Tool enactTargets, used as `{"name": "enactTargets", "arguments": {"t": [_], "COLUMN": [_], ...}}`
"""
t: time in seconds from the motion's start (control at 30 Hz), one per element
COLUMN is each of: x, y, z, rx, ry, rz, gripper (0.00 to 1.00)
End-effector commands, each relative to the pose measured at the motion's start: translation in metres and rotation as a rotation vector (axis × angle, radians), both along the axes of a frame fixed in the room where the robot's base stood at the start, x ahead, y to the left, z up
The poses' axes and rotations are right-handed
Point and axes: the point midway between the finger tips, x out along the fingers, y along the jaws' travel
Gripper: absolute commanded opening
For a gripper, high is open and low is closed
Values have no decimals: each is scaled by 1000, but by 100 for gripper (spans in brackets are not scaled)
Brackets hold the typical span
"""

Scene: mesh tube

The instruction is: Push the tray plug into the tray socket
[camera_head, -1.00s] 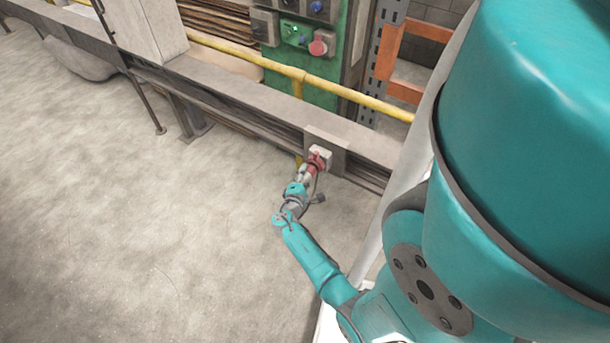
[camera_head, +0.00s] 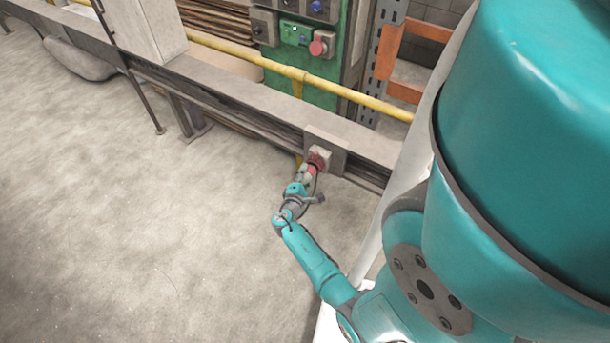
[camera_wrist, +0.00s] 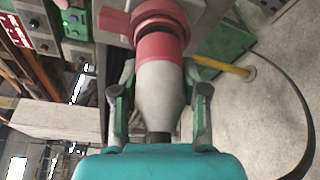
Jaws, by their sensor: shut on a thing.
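The tray plug (camera_wrist: 160,88) has a pale grey tapered body and a red front collar. My gripper (camera_wrist: 161,95) is shut on its grey body, one finger on each side, in the wrist view. The plug's red front meets the red ring of the tray socket (camera_wrist: 155,14) in line with it; how deep it sits inside is hidden. In the head view the socket (camera_head: 320,155) is a red and white fitting on a grey plate on the tray's side. My gripper (camera_head: 304,179) and the plug show small there, right up against the socket.
The long grey cable tray (camera_head: 245,97) runs across the view, with a yellow pipe (camera_head: 345,92) behind it. A green control cabinet (camera_head: 300,67) stands beyond. A dark cable (camera_wrist: 295,90) curves down at the right of the wrist view. The floor (camera_head: 130,240) at left is clear.

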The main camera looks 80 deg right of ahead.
Motion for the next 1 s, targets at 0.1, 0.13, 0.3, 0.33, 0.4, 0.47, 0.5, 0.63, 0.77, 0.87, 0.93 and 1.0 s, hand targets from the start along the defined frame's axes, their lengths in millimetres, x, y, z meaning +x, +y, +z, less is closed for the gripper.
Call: {"name": "enactTargets", "arguments": {"t": [0.1, 0.13, 0.3, 0.33, 0.4, 0.47, 0.5, 0.63, 0.77, 0.87, 0.93, 1.0], "x": [0, 0, -1, -1, -2, -2, -2, -3, -3, -3, -3, -3], "y": [-1, -1, -4, -5, -6, -7, -7, -9, -12, -11, -11, -11], "z": [0, 0, 0, 0, 0, 0, 0, 0, 0, 0, 0, 0], "rx": [-1, 0, -1, 0, 0, -1, -1, 0, 0, 0, 0, 0], "ry": [0, 0, 0, 0, -1, -1, -1, -1, -1, -1, 0, 0], "rz": [-1, -1, 0, 0, 0, 0, 0, 0, -1, 0, 0, 0], "gripper": [13, 13, 13, 13, 13, 13, 13, 13, 13, 66, 73, 73]}}
